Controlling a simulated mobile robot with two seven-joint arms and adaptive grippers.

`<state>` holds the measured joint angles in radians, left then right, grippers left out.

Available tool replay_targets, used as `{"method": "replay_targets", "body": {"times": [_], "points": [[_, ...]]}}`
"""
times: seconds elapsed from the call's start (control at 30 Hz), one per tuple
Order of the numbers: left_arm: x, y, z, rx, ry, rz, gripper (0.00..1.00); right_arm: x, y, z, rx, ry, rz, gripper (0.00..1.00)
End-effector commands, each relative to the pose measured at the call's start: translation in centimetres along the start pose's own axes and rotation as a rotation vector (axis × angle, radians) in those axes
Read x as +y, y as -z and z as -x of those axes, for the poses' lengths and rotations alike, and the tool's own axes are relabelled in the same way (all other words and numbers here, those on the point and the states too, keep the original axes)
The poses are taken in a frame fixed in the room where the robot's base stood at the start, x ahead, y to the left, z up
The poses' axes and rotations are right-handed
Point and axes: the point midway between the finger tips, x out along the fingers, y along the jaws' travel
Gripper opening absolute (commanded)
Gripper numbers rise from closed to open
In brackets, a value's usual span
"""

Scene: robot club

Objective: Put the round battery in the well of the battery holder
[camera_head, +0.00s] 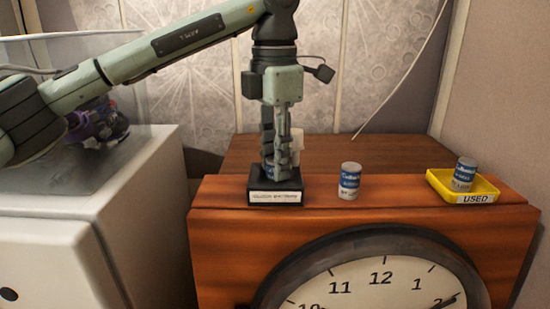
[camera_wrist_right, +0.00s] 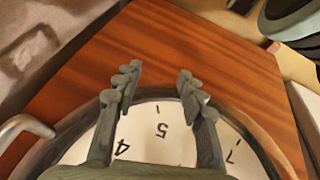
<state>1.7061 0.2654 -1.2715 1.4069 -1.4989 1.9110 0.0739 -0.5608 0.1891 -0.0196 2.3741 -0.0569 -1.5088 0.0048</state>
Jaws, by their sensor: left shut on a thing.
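The black battery holder (camera_head: 262,198) with a white label stands on top of the wooden clock case. My left gripper (camera_head: 279,168) points straight down over it, its fingertips at the holder's top. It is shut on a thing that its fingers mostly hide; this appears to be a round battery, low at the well. I cannot tell whether it is seated. A blue and silver round battery (camera_head: 349,182) stands upright to the right of the holder. My right gripper (camera_wrist_right: 158,82) is open and empty before the clock face.
The yellow tray (camera_head: 480,197) marked USED sits at the right end of the case top. The clock face (camera_head: 385,289) is below the front edge. A white cabinet (camera_head: 125,200) stands at left. The case top between the standing battery and tray is clear.

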Motion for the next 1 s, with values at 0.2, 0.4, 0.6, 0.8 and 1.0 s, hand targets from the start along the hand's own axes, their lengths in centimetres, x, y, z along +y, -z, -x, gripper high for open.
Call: {"method": "replay_targets", "body": {"times": [0.2, 0.4, 0.6, 0.8, 1.0], "points": [[-0.2, 0.1, -1.4, 0.019, 0.009, -0.003, 0.3, 0.1, -0.5, 0.3, -0.007, -0.003, -0.001, 0.4], [-0.2, 0.2, -1.5, 0.02, 0.01, -0.004, 0.48, 0.1, -0.8, 0.1, -0.013, -0.003, 0.0, 0.4], [-0.2, 0.2, -1.4, 0.019, 0.01, -0.003, 0.48, 0.1, -0.8, 0.0, -0.014, -0.004, 0.001, 0.4], [-0.2, 0.2, -1.3, 0.018, 0.009, -0.002, 0.48, 0.2, -0.4, 0.1, -0.006, -0.005, 0.0, 0.4], [-0.1, 0.1, 0.3, 0.015, 0.008, -0.001, 0.48, 0.0, 0.0, -0.9, -0.007, 0.004, 0.002, 0.4]]}}
